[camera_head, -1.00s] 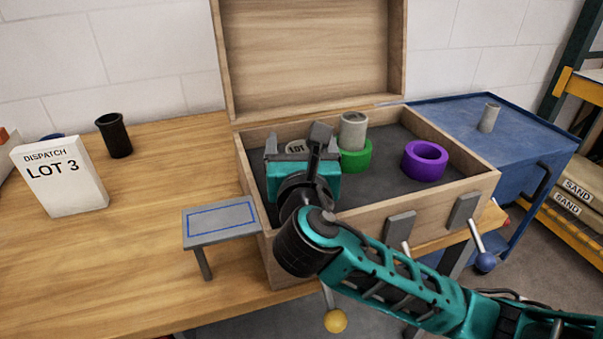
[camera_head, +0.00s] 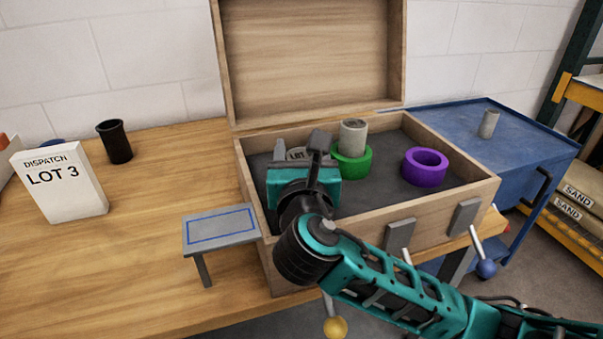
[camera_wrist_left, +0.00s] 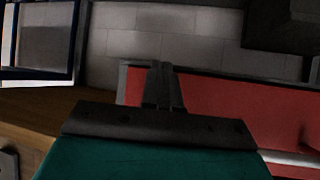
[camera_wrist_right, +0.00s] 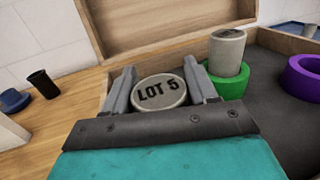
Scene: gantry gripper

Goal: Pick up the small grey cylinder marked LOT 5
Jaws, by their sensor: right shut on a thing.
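The small grey cylinder marked LOT 5 (camera_wrist_right: 160,92) is between the two fingers of my right gripper (camera_wrist_right: 160,78), its marked round top facing the right wrist camera. My right gripper (camera_head: 299,148) is shut on it, inside the left part of the open wooden case (camera_head: 345,220). In the head view, only part of the cylinder's top (camera_head: 296,154) shows between the fingers. My left gripper (camera_wrist_left: 163,88) shows only in the left wrist view, its fingers together and nothing seen between them.
A green ring (camera_head: 352,166) with another grey cylinder (camera_head: 353,136) in it and a purple ring (camera_head: 425,168) stand in the case. A small stand (camera_head: 221,226) is beside the case. A LOT 3 sign (camera_head: 60,183) and black cup (camera_head: 115,142) stand left. A grey cylinder (camera_head: 488,123) stands on the blue cart.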

